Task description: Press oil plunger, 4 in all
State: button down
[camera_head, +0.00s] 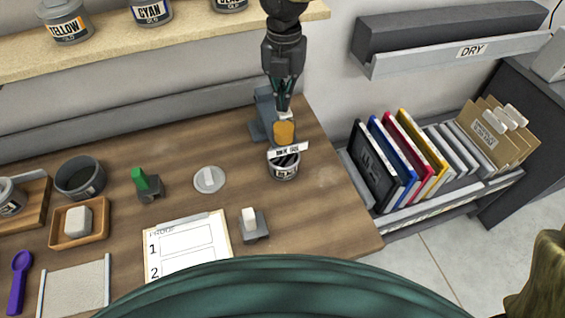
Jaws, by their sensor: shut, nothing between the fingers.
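An amber oil container (284,133) stands upright at the back right of the wooden table, held by a grey stand (260,128). My gripper (284,109) points down from above, shut and empty, with its fingertips right over the top of the amber container. The plunger itself is hidden or too small to make out, and I cannot tell whether the fingertips touch it.
A green-handled block (142,181), a round white dish (209,179), a white block on a grey base (252,223) and a proof sheet (187,247) lie to the left. A rack of coloured frames (398,155) stands right. A shelf with ink cans (150,35) runs above.

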jog(key=shift+f+b, duration=0.4)
jog(key=shift+f, duration=1.1)
jog(key=shift+r, duration=0.2)
jog(key=shift+r+p, duration=1.55)
jog(key=shift+p, duration=0.1)
